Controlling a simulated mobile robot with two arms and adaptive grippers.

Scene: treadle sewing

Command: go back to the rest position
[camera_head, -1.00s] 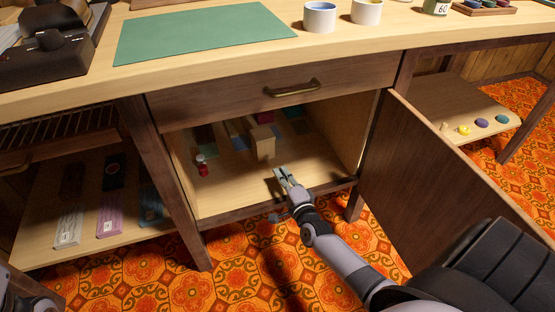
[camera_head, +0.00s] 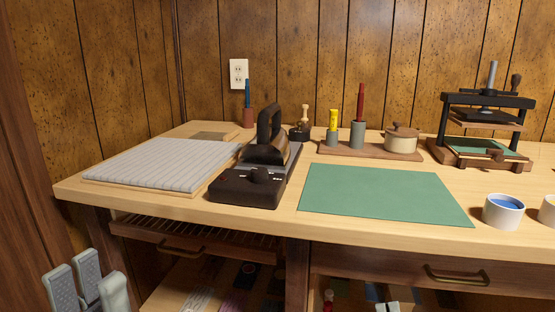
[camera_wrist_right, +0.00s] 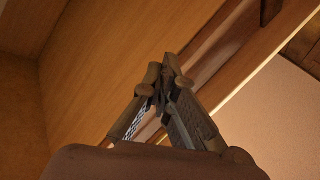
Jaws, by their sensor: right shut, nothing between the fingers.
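My left gripper (camera_head: 87,285) shows at the lower left of the head view, in front of the table's left end. Its grey fingers stand apart, with nothing seen between them. My right gripper (camera_wrist_right: 165,85) shows in the right wrist view, its fingertips together and empty. Wooden panels and edges fill the view around it.
The wooden worktable (camera_head: 300,228) holds a ribbed pad (camera_head: 165,160), an iron (camera_head: 268,150) on a dark stand, a green mat (camera_head: 385,193), a press (camera_head: 485,120) and cups. Below the drawer handle (camera_head: 458,275), a red bottle (camera_head: 329,296) shows in the cabinet.

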